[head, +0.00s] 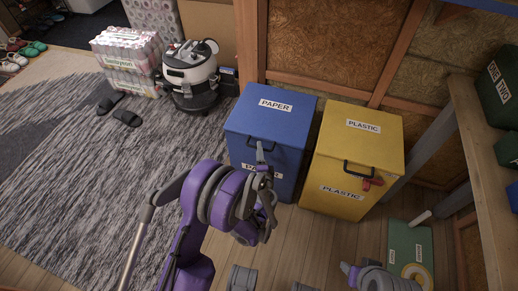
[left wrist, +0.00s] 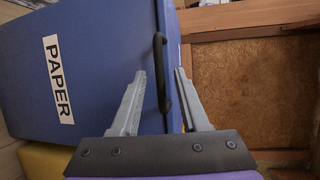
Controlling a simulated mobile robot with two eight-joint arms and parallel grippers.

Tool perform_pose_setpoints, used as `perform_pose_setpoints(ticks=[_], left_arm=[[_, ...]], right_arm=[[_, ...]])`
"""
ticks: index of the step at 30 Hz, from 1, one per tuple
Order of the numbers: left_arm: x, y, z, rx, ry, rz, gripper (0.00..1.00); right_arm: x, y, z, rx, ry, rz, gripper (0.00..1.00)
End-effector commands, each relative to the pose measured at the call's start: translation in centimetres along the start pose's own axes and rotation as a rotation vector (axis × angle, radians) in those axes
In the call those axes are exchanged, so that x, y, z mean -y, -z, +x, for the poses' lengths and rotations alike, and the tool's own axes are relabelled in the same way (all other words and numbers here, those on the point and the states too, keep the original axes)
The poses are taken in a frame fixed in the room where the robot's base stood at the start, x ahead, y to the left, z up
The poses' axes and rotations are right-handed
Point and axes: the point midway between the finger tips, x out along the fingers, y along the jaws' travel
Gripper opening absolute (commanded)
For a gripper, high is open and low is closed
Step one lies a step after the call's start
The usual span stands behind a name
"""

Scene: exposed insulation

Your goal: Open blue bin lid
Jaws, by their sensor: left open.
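The blue bin (head: 240,150) stands upright on the floor, with its blue lid (head: 262,121) shut and labelled PAPER. In the left wrist view the blue bin (left wrist: 95,60) appears turned sideways, with its black handle (left wrist: 160,55) near the lid edge. My left gripper (head: 262,165) is at the bin's front, hiding part of the front label and the handle in the head view. In the left wrist view the left gripper (left wrist: 160,74) is open, with the handle between its fingers. I cannot tell whether they touch it.
A yellow PLASTIC bin (head: 365,155) stands close on the right, with a red item (head: 372,184) at its front handle. A vacuum cleaner (head: 190,75) stands behind left. A wooden shelf (head: 480,170) runs along the right. The rug (head: 70,170) at left is mostly clear.

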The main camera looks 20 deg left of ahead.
Motion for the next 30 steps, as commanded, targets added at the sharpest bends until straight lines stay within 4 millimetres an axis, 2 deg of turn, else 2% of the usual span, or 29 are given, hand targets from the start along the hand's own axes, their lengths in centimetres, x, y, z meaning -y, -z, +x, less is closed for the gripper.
perform_pose_setpoints(ticks=[1, 6, 15, 17, 23, 30], left_arm=[[-0.1, 0.0, 0.8, 0.002, 0.0, 0.0, 0.45], [0.0, 0.0, 2.1, 0.0, 0.0, -0.001, 0.45], [0.0, 0.0, 2.3, 0.0, 0.0, -0.001, 0.45], [0.0, 0.0, 2.3, 0.0, 0.0, -0.001, 0.36], [0.0, 0.0, 2.3, 0.0, 0.0, -0.001, 0.0], [0.0, 0.0, 2.2, 0.0, 0.0, -0.001, 0.0]], right_arm=[[0.0, 0.0, 0.1, 0.0, 0.0, 0.0, 0.49], [0.0, -0.1, 0.3, -0.001, 0.0, 0.0, 0.49], [0.0, -0.1, 0.3, -0.001, 0.0, 0.0, 0.49], [0.0, -0.1, 0.3, -0.001, 0.0, 0.0, 0.49], [0.0, -0.1, 0.3, -0.001, 0.0, 0.0, 0.49], [0.0, -0.1, 0.3, -0.001, 0.0, 0.0, 0.49]])
